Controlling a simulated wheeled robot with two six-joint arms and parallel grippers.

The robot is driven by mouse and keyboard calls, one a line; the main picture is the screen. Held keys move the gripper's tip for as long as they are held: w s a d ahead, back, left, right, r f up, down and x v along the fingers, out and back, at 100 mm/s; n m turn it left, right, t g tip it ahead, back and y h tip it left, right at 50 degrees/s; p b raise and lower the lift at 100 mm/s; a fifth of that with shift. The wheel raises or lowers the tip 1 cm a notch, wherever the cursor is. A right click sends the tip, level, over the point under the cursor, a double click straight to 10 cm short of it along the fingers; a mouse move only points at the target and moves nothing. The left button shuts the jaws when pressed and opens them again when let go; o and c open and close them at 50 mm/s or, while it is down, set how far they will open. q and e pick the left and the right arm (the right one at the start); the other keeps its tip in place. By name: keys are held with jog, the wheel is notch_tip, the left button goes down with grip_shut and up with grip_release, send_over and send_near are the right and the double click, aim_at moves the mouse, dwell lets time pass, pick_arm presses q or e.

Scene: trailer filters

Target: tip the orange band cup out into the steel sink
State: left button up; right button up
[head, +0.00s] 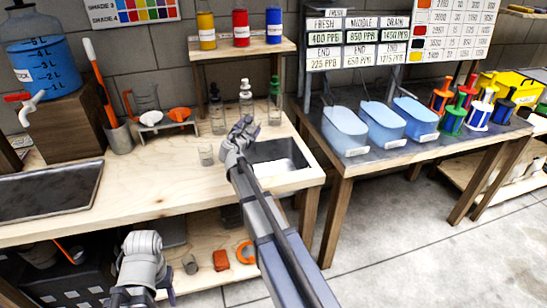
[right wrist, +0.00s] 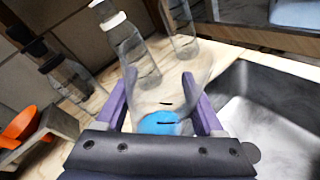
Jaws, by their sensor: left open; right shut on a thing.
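My right gripper (right wrist: 159,82) is shut on a clear cup (right wrist: 165,98) beside the sink's edge. A blue patch with dark marks shows low in this cup; I see no orange band on it, and the fingers hide its sides. In the head view my right wrist hides the held cup. Another small clear cup (head: 205,154) stands on the bench left of the sink; its band colour is too small to tell. The steel sink (right wrist: 265,125) is right of the held cup, and also shows in the head view (head: 279,158). My left gripper (head: 143,292) is open, low at the front.
Several clear bottles (right wrist: 127,45) stand behind the held cup. Blue bins (head: 345,128) stand on the right table. The wooden bench (head: 150,190) is clear in front.

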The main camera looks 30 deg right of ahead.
jog(key=shift+s+d+r+m+t, duration=0.1)
jog(key=shift+s+d+m+t, duration=0.15)
jog(key=shift+m, duration=0.45)
jog(key=shift+s+d+r+m+t, duration=0.1)
jog(key=shift+s+d+m+t, duration=0.1)
jog(key=shift+m, duration=0.5)
jog(key=shift+f+y, duration=0.2)
jog(key=shift+y, duration=0.1)
jog(key=shift+w+a+m+b, duration=0.1)
jog(key=shift+m+b, duration=0.25)
jog(key=shift+m, duration=0.15)
jog(key=shift+f+m+t, duration=0.15)
jog(key=shift+m+t, duration=0.1)
jog(key=shift+m, duration=0.05)
jog(key=shift+f+b, duration=0.25)
jog(key=shift+b, duration=0.25)
jog(key=shift+f+m+b, duration=0.7)
jog(key=shift+f+b, duration=0.05)
jog(key=shift+b, duration=0.2)
jog(key=shift+f+m+t+b, duration=0.25)
jog(key=shift+m+t+b, duration=0.2)
jog(key=shift+m, duration=0.25)
jog(key=shift+s+d+f+m+b, duration=0.3)
jog(key=shift+s+d+m+b, duration=0.15)
jog(key=shift+m+b, duration=0.3)
